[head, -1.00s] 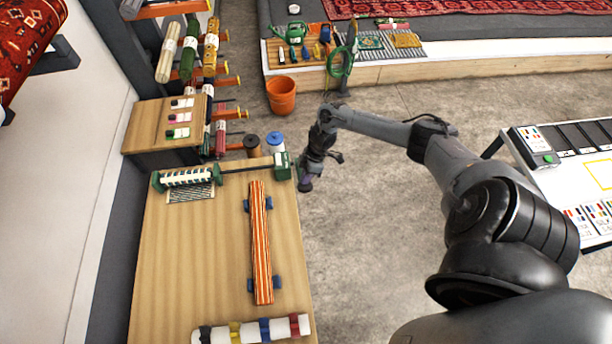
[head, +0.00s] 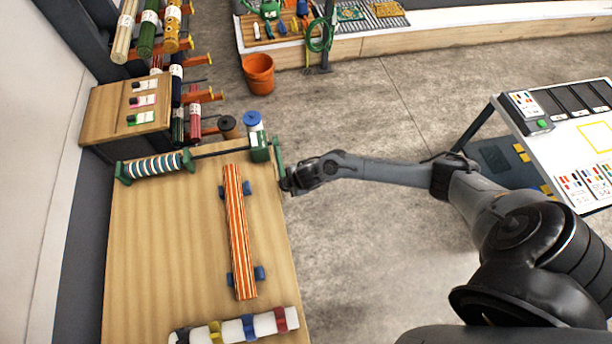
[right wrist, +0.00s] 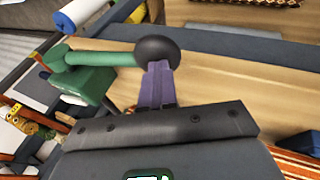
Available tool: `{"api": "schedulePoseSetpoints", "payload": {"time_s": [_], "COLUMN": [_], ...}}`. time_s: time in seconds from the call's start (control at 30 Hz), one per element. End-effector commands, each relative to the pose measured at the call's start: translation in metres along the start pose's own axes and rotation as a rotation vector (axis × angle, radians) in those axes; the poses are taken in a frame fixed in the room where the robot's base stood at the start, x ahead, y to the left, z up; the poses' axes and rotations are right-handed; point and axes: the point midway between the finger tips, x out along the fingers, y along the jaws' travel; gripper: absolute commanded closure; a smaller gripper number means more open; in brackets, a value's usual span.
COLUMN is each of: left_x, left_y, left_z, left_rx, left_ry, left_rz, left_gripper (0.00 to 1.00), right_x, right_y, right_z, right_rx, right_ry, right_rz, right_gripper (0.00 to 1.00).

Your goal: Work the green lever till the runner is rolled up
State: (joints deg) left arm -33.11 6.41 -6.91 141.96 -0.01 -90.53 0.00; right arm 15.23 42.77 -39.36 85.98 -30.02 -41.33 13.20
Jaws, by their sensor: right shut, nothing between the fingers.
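The green lever (head: 278,157) is on the right side of the green crank housing (head: 259,148), at the table's far right corner. In the right wrist view the lever (right wrist: 100,58) ends in a dark round knob (right wrist: 157,50). My right gripper (right wrist: 158,85) is shut and empty; its purple fingertips are right at the knob and seem to touch it. In the head view my right gripper (head: 290,182) is beside the lever. My left gripper is out of view.
An orange striped roll (head: 237,235) lies on blue supports on the wooden table (head: 170,260). A white roll with coloured bands (head: 235,328) lies at the near edge. An orange bucket (head: 258,73) stands on the floor. Open floor lies right of the table.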

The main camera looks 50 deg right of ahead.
Motion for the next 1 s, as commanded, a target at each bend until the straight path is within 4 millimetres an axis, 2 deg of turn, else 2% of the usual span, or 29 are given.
{"api": "schedulePoseSetpoints", "payload": {"time_s": [0.03, 0.33, 1.0], "left_x": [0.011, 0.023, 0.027], "left_y": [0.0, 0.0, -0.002], "left_z": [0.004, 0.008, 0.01], "left_rx": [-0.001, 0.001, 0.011], "left_ry": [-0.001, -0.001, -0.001], "left_rz": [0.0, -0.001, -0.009], "left_gripper": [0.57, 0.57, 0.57], "right_x": [0.012, 0.034, 0.044], "right_y": [-0.005, -0.015, -0.021], "right_z": [-0.001, 0.0, 0.006], "right_rx": [-0.002, -0.011, -0.01], "right_ry": [0.003, 0.007, 0.0], "right_rz": [-0.003, -0.008, -0.015], "right_gripper": [1.0, 1.0, 1.0]}}
